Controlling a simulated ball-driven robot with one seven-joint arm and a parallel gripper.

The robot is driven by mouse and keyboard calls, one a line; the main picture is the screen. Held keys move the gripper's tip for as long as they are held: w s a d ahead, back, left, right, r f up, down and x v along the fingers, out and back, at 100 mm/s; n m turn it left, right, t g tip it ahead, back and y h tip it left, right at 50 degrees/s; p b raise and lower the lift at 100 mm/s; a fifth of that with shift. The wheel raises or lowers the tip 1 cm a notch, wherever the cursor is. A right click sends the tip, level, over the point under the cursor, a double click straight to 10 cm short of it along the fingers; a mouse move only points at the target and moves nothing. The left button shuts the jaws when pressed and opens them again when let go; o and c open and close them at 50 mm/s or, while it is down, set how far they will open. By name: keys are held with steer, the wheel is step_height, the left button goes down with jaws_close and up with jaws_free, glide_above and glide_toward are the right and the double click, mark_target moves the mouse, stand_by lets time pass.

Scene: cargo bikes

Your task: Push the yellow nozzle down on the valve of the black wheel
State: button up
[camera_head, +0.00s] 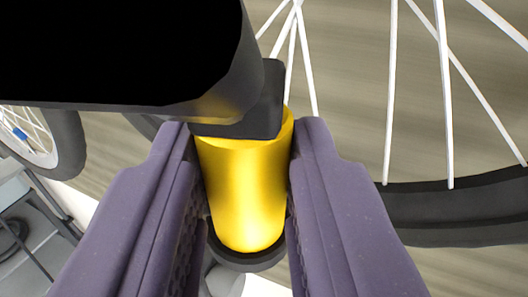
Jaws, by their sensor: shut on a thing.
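The yellow nozzle (243,195) is in the middle of the view, between the two purple fingers of my gripper (243,150). The fingers are shut on its sides. A black block (262,105) sits against the nozzle's upper end, and a dark rounded piece (250,262) shows at its lower end. The black wheel (460,212) is on the right, with a black rim or tyre and white spokes. I cannot make out its valve. I cannot tell whether the nozzle touches the wheel.
A large black shape (120,50) covers the upper left and hides what is behind it. Another wheel (70,150) with a blue part (18,133) shows at the far left. Grey structure (30,225) lies below it. Brown floor (350,90) shows behind the spokes.

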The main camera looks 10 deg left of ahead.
steer(key=w+d+b, duration=0.1)
steer(key=w+d, duration=0.1)
steer(key=w, duration=0.7)
steer(key=shift+w, duration=0.2)
steer(key=shift+s+d+f+b, duration=0.1)
steer(key=shift+f+b, duration=0.6)
steer(key=shift+f, duration=0.1)
stand_by(2.2)
steer(key=o, duration=1.1)
steer(key=shift+o, duration=0.3)
steer(key=p+v, duration=0.1)
steer(key=v, duration=0.9)
steer(key=shift+p, duration=0.3)
